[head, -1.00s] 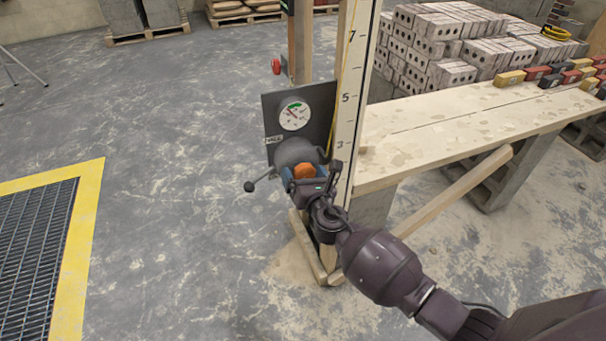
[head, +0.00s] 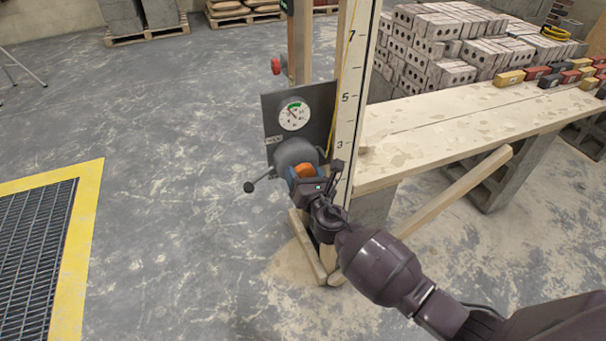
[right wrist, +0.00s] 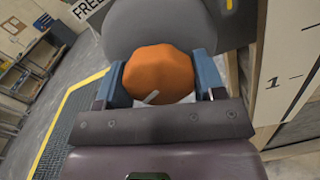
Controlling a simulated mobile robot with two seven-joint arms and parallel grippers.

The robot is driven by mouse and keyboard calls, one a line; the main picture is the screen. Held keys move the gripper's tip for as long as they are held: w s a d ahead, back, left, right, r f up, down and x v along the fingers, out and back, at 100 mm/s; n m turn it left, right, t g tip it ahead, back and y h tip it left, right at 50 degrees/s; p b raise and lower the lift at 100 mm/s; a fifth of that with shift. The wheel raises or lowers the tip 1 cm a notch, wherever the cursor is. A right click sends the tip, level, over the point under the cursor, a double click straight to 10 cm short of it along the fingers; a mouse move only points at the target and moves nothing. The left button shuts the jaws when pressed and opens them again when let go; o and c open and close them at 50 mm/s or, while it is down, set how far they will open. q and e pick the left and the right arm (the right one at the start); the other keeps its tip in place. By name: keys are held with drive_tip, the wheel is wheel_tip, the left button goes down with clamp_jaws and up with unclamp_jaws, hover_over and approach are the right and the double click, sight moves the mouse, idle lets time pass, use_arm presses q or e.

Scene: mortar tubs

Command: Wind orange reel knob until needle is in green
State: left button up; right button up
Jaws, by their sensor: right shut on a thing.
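The orange reel knob (head: 303,170) sits on the front of a grey round reel (head: 295,152). My right gripper (head: 306,173) is shut on the knob. In the right wrist view the knob (right wrist: 158,72) fills the space between the two blue fingers (right wrist: 160,82), with a pale mark near its lower edge. A white round gauge (head: 294,115) is on a dark plate above the reel. Its green band is at the top; its thin needle points up and left, close to the band, but whether it lies inside is too small to tell. My left gripper is not in view.
A lever with a black ball end (head: 250,187) sticks out left of the reel. A numbered white staff (head: 345,120) stands right beside it. A plank bench (head: 450,125) and a slanted wooden brace (head: 455,190) are to the right.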

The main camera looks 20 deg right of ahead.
drive_tip(key=m+b, duration=0.1)
drive_tip(key=m, duration=0.3)
drive_tip(key=shift+a+m, duration=0.1)
drive_tip(key=shift+m, duration=0.3)
drive_tip(key=m, duration=0.6)
drive_tip(key=shift+r, duration=0.1)
drive_tip(key=shift+m, duration=0.3)
drive_tip(key=o, duration=0.9)
drive_tip(key=shift+o, duration=0.2)
drive_tip(key=s, duration=1)
drive_tip(key=shift+s+p, duration=0.3)
drive_tip(key=shift+s, duration=0.1)
